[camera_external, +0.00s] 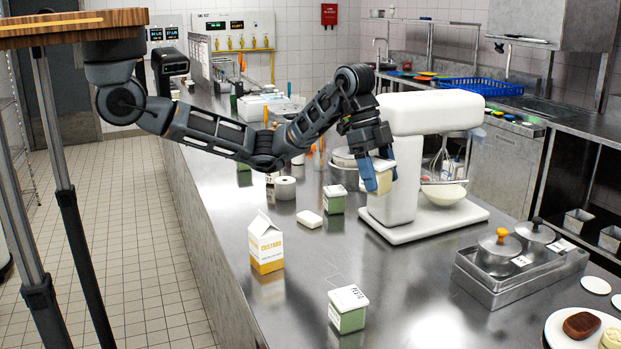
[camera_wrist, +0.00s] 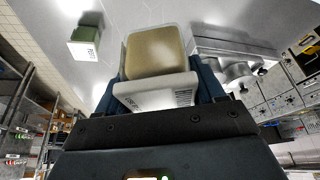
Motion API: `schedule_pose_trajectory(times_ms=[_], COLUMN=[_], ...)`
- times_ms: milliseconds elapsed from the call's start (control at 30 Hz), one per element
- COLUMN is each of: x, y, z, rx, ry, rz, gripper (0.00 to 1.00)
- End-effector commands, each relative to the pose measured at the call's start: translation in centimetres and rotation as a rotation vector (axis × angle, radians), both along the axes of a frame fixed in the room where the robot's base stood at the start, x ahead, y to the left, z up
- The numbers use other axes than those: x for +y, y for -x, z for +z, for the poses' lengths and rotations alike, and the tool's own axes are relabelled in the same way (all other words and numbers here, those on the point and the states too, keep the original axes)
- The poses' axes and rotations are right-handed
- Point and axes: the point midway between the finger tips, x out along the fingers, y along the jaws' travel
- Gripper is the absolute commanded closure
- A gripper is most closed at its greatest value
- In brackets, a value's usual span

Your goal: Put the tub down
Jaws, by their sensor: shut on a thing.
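The tub (camera_external: 383,182) has a pale cream body and a white lid. My gripper (camera_external: 377,174) is shut on it, with blue fingers on either side. The tub hangs in the air above the steel counter, in front of the white stand mixer in the external view. In the wrist view the tub (camera_wrist: 155,55) fills the space between the fingers (camera_wrist: 157,80), with print on its white lid edge. The part of the counter straight below the tub is partly hidden by the mixer.
The white mixer (camera_external: 405,190) stands close by. Green tubs with white lids (camera_external: 347,318) (camera_external: 334,206), a custard carton (camera_external: 265,250) and a white block (camera_external: 309,219) stand on the counter (camera_external: 420,290). A steel lidded-pot holder (camera_external: 490,285) is at right. Bare counter lies between.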

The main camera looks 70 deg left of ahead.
Motion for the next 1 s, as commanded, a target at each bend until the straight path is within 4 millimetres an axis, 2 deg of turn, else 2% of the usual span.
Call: schedule_pose_trajectory(times_ms=[33, 233, 467, 700, 800, 1000], x=[-1.9, -8.1, -15.4, -22.7, -25.3, -28.7], y=[-0.1, -0.4, 1.1, 5.0, 7.0, 10.4], z=[0.3, 0.8, 0.6, -0.8, -1.6, -3.1], rx=[0.002, 0.003, 0.003, 0.003, 0.003, 0.001], ry=[0.001, -0.001, -0.001, -0.002, -0.002, -0.002], rz=[0.018, 0.120, 0.227, 0.325, 0.357, 0.398], gripper=[0.69, 0.69, 0.69, 0.69, 0.69, 0.69])
